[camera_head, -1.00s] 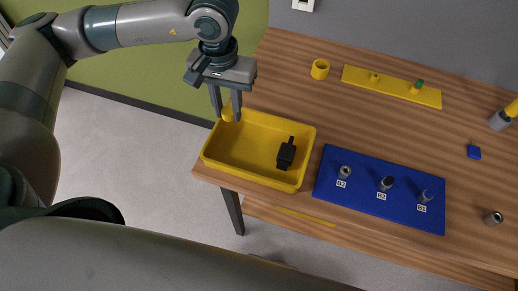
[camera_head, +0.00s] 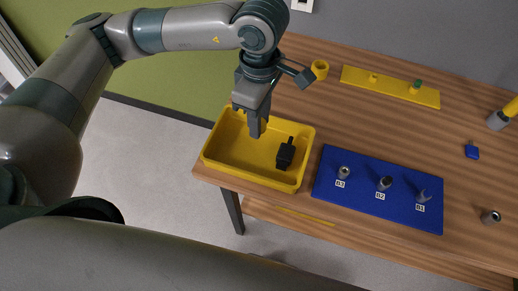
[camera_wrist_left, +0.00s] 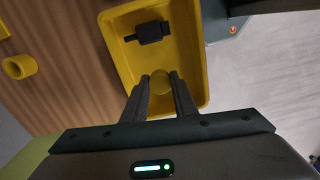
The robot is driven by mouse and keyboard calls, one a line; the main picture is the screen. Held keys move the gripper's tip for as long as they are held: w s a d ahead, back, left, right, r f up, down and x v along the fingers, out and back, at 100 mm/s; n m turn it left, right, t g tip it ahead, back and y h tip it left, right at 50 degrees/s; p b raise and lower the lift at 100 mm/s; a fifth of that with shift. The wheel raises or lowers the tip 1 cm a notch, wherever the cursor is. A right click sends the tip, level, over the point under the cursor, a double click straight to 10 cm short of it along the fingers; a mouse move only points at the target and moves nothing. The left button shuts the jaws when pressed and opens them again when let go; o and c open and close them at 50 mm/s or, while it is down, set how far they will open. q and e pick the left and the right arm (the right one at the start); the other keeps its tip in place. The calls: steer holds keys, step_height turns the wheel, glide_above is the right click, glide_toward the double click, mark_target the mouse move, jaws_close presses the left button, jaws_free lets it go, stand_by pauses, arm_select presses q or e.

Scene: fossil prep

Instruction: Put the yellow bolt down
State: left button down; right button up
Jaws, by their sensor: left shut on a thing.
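My left gripper (camera_head: 257,128) points down over the yellow tray (camera_head: 204,158). It is shut on the yellow bolt (camera_wrist_left: 160,82), whose rounded yellow shape shows between the fingertips in the left wrist view. The fingers hide the bolt in the head view. From these views I cannot tell whether it touches the tray floor. A black object (camera_head: 285,153) lies in the tray, to the right of the gripper. My right gripper is not in view.
A blue board (camera_head: 360,202) labelled B1, B2 and B3 holds metal parts right of the tray. A yellow cup (camera_head: 319,69) and yellow strip (camera_head: 392,87) lie behind. A blue piece (camera_head: 472,152) and metal part (camera_head: 491,217) are at right.

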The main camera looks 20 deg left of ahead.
mark_target(262, 133)
arm_select(q)
steer(key=s+d+r+n, duration=0.1)
steer(key=d+n, duration=0.4)
steer(key=n, duration=0.6)
steer(key=s+d+r+n, duration=0.2)
steer(key=d+n, duration=0.4)
steer(key=n, duration=0.6)
steer(key=shift+s+p, duration=0.35)
steer(key=shift+s, duration=0.55)
steer(key=shift+a+r, duration=0.1)
steer(key=w+a+f+p, duration=0.1)
steer(key=a+f, duration=0.1)
steer(key=a, duration=0.1)
steer(key=w+a+f+p, duration=0.1)
steer(key=a+f, duration=0.1)
steer(key=a, duration=0.1)
steer(key=w+a+f+p, duration=0.1)
steer(key=w+a+f, duration=0.1)
steer(key=a, duration=0.1)
steer(key=shift+a+f, duration=0.15)
steer(key=shift+a, duration=0.25)
steer(key=shift+w+a+f, duration=0.25)
steer(key=shift+a+f, duration=0.1)
steer(key=shift+a, duration=0.15)
